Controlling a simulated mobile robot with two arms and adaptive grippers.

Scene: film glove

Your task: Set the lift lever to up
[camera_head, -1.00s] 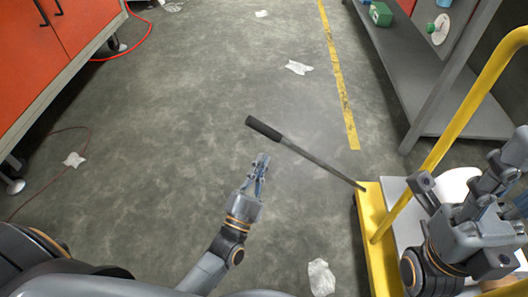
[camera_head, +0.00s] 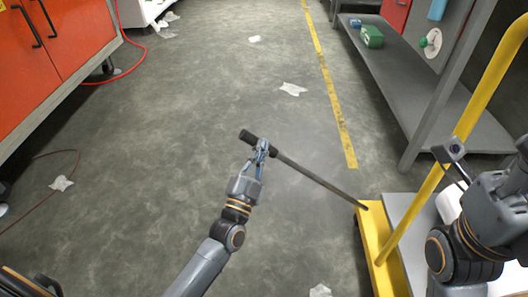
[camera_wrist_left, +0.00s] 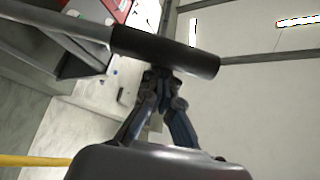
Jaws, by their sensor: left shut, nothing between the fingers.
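The lift lever is a grey rod (camera_head: 320,180) with a black grip (camera_head: 247,136). It slants up and left from the yellow cart base (camera_head: 368,225), over the floor.
The cart's yellow handle rail (camera_head: 450,145) rises at the right. An orange cabinet (camera_head: 60,50) is at the left. The floor between has scattered plastic scraps (camera_head: 293,89) and is otherwise open.

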